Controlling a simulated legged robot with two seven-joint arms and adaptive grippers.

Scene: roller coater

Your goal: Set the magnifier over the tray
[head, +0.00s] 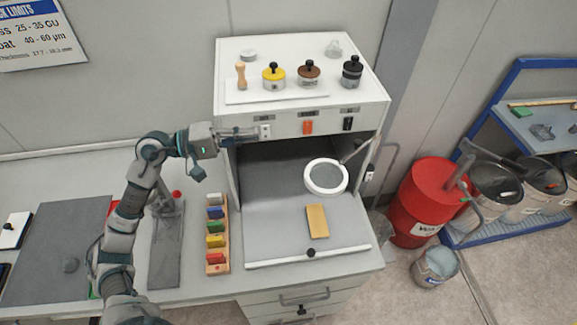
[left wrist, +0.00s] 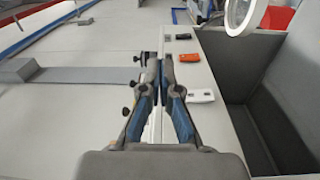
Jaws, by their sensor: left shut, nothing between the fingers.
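The magnifier (head: 326,191) is a white ring with a grey lens on a jointed arm, at the right side of the white cabinet's opening. Its ring also shows at the top right of the left wrist view (left wrist: 232,22). In the head view the ring appears above the back part of the grey tray (head: 275,222), right of its middle. A tan block (head: 317,221) lies on the tray. My left gripper (head: 256,132) is shut and empty at the cabinet's front panel, close to the white switch (head: 265,131); touching cannot be told. In the left wrist view its fingers (left wrist: 163,62) point up.
The cabinet panel also carries an orange switch (head: 307,127) and a black switch (head: 348,123). Jars (head: 273,77) stand on top. A wooden rack (head: 217,240) of coloured pieces is left of the tray. A red drum (head: 425,205) stands right. The tray's left part is clear.

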